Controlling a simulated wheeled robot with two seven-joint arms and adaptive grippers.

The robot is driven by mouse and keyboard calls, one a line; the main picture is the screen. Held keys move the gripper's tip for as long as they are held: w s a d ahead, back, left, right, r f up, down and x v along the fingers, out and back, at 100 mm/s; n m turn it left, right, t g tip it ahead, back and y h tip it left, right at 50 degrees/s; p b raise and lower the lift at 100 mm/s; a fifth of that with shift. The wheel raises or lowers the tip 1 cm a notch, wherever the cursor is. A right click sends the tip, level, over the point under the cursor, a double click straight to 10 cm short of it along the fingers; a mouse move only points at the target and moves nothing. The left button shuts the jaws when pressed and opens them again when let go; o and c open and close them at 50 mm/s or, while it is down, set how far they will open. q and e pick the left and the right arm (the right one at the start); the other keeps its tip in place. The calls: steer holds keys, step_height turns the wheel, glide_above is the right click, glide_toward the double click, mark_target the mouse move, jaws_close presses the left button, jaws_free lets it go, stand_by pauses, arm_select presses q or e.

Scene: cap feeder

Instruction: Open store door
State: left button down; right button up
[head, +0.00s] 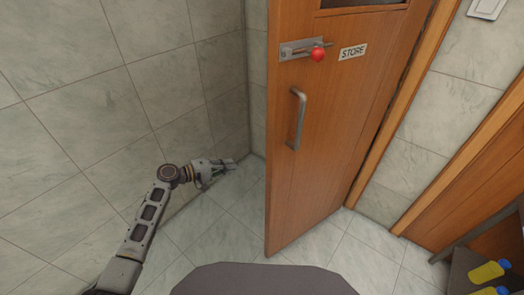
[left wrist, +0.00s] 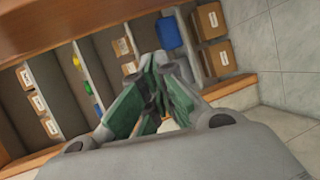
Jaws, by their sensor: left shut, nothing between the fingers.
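The wooden store door (head: 335,140) stands open in the head view, its free edge swung out towards me and its right side near the frame. My right gripper is not in view.
The left wrist view shows shelves (left wrist: 95,85) with cardboard boxes (left wrist: 212,20) and a blue bin (left wrist: 170,33). A tiled wall (head: 130,90) is close on the left. Tiled floor left of the door is clear.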

arm_select(q)
step_height(320, 180, up, 13)
steer(key=s+d+m+g+h+b, duration=0.1)
steer(key=d+m+h+b, duration=0.1)
steer(key=h, duration=0.1)
steer(key=shift+s+f+h, duration=0.15)
steer(key=shift+s+h, duration=0.15)
steer(key=shift+h, duration=0.1)
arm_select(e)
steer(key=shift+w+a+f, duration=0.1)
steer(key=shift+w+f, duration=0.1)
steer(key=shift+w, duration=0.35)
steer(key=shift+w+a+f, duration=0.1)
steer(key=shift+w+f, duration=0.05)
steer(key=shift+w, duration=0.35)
arm_select(q)
steer(key=shift+d, duration=0.15)
steer(key=d, duration=1.1)
steer(key=shift+w+d+p, duration=0.15)
steer(key=shift+w+p, duration=0.05)
steer(key=shift+p, duration=0.2)
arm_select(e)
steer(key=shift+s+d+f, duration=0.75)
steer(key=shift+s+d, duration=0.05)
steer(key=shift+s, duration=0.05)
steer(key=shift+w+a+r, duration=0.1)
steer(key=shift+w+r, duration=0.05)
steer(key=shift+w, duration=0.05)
